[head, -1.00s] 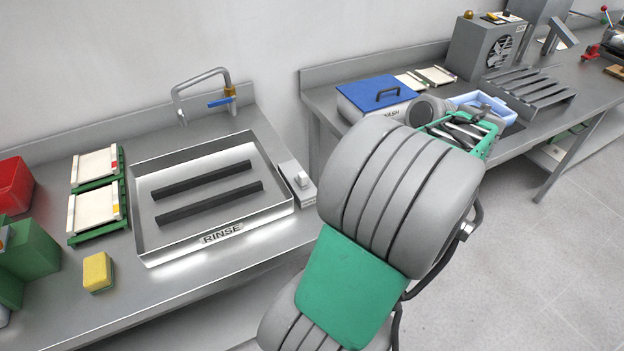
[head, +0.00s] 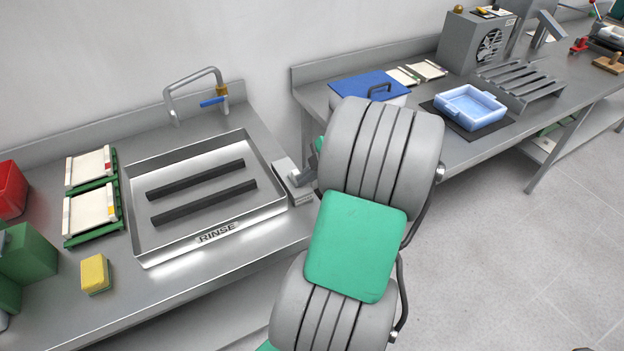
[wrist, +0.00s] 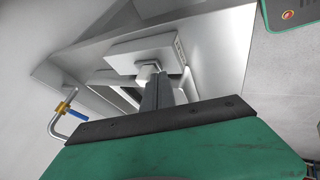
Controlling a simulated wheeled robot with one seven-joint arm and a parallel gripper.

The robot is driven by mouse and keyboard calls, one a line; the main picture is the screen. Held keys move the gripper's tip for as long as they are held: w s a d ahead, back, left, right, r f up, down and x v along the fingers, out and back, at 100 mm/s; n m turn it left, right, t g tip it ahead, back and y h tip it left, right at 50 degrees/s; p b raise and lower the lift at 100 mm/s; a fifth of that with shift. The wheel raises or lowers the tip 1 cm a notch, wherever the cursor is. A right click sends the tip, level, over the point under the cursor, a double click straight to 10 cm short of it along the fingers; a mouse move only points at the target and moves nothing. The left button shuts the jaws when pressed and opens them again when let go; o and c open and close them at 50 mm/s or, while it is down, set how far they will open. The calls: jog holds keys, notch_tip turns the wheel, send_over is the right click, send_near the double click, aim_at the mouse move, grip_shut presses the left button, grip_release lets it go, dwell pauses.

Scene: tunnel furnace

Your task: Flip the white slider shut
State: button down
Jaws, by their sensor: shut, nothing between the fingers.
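The white slider (wrist: 148,74) is a small white knob on a pale grey switch box in the wrist view. The switch box (wrist: 146,52) also shows in the head view, beside the right edge of the rinse tray (head: 270,208). My gripper (wrist: 153,86) is shut and empty, with its tips right at the slider; I cannot tell whether they touch it. In the head view my gripper (head: 303,174) is low over the box, and the slider is mostly hidden behind it.
The faucet (head: 200,92) stands behind the rinse tray. Slide racks (head: 92,198) and a yellow sponge (head: 95,273) lie left of it. On the right bench are a blue-lidded container (head: 368,86) and a light blue tray (head: 470,106).

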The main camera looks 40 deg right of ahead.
jog(key=w+b, duration=0.1)
jog(key=w, duration=0.1)
jog(key=w+d+b, duration=0.1)
jog(key=w, duration=0.2)
jog(key=shift+w+d+f+b, duration=0.15)
jog(key=shift+w+d+b, duration=0.25)
jog(key=shift+w, duration=0.25)
jog(key=shift+d+r, duration=0.1)
jog(key=shift+r, duration=0.15)
jog(key=shift+s, duration=0.1)
jog(key=s, duration=0.1)
jog(key=s+b, duration=0.1)
jog(key=s, duration=0.1)
jog(key=s+a+b, duration=0.1)
jog(key=shift+s+r, duration=0.25)
jog(key=v, duration=0.9)
